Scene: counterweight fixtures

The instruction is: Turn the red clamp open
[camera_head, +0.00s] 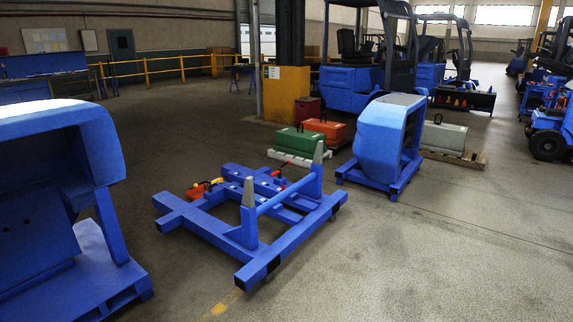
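A blue counterweight fixture frame (205,220) lies on the floor in the middle, with two grey-tipped uprights and a crossbar. A red clamp (196,191) with a yellow part sits on its left beam. A second small red part (279,171) shows on the far side of the frame, partly behind other parts. They are too small for me to tell whether either clamp is open or shut. Neither of my grippers is in view.
A blue counterweight on a stand (382,140) is right of the frame; another large blue one (60,150) fills the left side. Green (298,142), orange (326,129) and grey (444,136) weights stand behind. The floor at front right is clear.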

